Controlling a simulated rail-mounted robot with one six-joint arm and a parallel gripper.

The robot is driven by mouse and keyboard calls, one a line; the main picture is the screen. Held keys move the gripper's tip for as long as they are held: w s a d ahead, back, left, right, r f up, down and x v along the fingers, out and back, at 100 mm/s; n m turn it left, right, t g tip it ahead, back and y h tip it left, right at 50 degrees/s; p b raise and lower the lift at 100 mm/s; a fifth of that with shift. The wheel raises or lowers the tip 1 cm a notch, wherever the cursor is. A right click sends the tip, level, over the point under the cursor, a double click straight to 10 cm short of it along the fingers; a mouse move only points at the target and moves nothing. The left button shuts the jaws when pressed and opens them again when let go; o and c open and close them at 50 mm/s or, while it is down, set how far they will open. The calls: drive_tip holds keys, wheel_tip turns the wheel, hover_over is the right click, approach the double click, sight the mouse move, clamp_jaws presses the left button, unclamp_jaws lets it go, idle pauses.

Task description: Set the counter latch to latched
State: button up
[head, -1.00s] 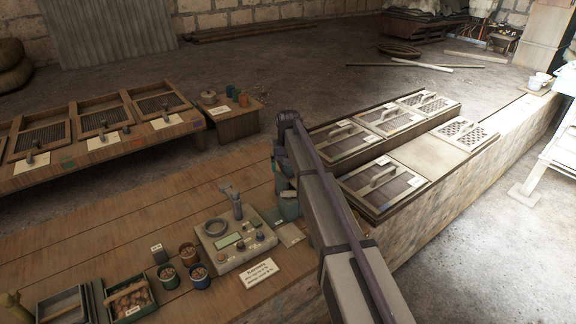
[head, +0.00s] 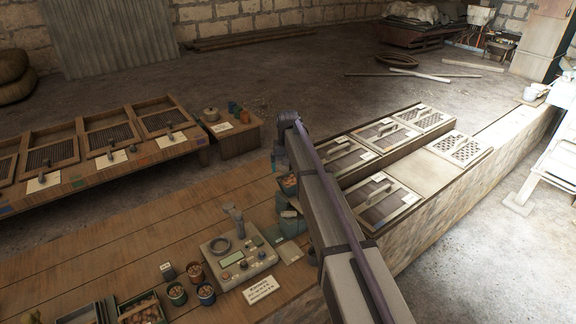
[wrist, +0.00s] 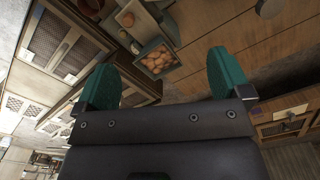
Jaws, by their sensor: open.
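My gripper (wrist: 163,82) shows in the wrist view with its two green fingers wide apart and nothing between them. A pale console (head: 240,261) stands on the wooden counter (head: 140,235), left of my arm. It has an upright grey lever (head: 236,219), a round ring and several knobs. I cannot tell whether this lever is the counter latch, and no part is clearly marked as latched.
Small pots (head: 206,293) stand left of the console, with a label card (head: 261,290) in front. Teal boxes (head: 292,226) stand close to my arm. Lidded bins (head: 381,203) line the right. A bench (head: 100,172) with mesh frames and small levers is at back left.

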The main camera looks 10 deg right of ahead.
sight(292, 212)
drive_tip(key=shift+f, duration=0.15)
drive_tip(key=shift+c, duration=0.5)
drive_tip(key=shift+m, duration=0.3)
drive_tip(key=f+b, duration=0.7)
drive_tip(key=shift+s+d+f, duration=0.1)
drive_tip(key=shift+d+f, duration=0.05)
drive_tip(key=shift+d, duration=0.2)
drive_tip(key=c, duration=0.5)
wheel_tip(292, 212, down, 3)
drive_tip(key=m+b, duration=0.2)
drive_tip(key=b, duration=0.1)
drive_tip(key=shift+d+m+b, duration=0.15)
drive_tip(key=shift+m+b, duration=0.15)
drive_tip(key=shift+c, duration=0.5)
drive_tip(key=m, duration=0.2)
drive_tip(key=f+m+b, duration=0.1)
drive_tip(key=m, duration=0.1)
drive_tip(key=f+m+b, duration=0.1)
drive_tip(key=m, duration=0.2)
drive_tip(key=shift+d+f, duration=0.25)
drive_tip(key=c, duration=0.3)
drive_tip(key=m, duration=0.6)
drive_tip(key=shift+r, duration=0.3)
drive_tip(key=shift+c, duration=1.3)
wheel_tip(292, 212, down, 11)
drive_tip(key=m+b, duration=0.2)
drive_tip(key=b, duration=0.8)
drive_tip(key=shift+m+b, duration=0.4)
drive_tip(key=shift+r, duration=0.1)
